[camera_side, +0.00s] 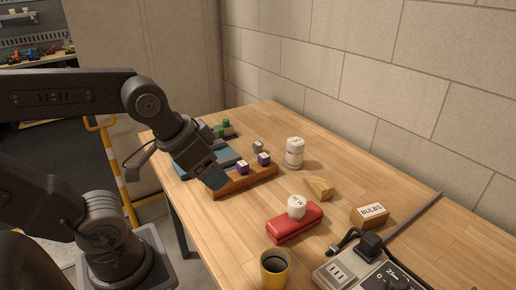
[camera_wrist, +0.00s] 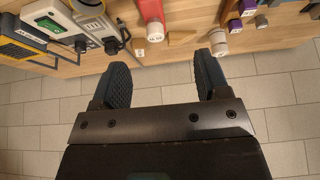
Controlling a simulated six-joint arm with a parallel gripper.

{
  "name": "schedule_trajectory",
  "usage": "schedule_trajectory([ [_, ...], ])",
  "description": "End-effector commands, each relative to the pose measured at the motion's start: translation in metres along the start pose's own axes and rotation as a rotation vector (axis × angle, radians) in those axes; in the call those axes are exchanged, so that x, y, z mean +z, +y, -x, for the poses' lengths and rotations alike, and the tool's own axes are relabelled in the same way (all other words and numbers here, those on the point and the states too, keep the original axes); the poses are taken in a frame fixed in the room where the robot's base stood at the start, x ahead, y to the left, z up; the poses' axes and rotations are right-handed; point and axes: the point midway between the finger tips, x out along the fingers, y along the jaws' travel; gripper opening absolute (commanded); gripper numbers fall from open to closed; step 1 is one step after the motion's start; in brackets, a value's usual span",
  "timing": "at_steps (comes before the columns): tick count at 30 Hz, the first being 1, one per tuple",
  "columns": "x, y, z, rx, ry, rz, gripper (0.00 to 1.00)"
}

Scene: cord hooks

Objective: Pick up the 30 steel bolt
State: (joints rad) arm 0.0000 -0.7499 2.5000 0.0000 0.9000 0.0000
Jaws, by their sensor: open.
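No label that reads 30 with steel can be made out. A small grey piece with a pale top (camera_side: 257,147) stands behind the wooden rack; a grey piece (camera_wrist: 261,21) also shows in the wrist view beside the purple ones. Two purple pieces with white tops (camera_side: 243,167) stand at the wooden rack (camera_side: 230,186). My gripper (camera_side: 214,180) is above the rack's left end, apart from the grey piece. In the wrist view my gripper (camera_wrist: 161,68) is open, with nothing between its fingers.
A white cylinder (camera_side: 294,153), a wooden wedge (camera_side: 319,188), a red box (camera_side: 293,224) with a white knob (camera_side: 296,207), a BULBS block (camera_side: 370,215), a yellow cup (camera_side: 274,268) and a power strip (camera_side: 370,272) stand to the right. Green pieces (camera_side: 226,127) are at the back.

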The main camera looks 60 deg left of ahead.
Motion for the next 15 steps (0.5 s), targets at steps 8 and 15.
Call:
schedule_trajectory([
  [8, -0.01, -0.004, -0.001, -0.008, -0.004, 0.016, 0.69],
  [15, -0.083, -0.041, -0.024, -0.07, -0.032, 0.136, 0.69],
])
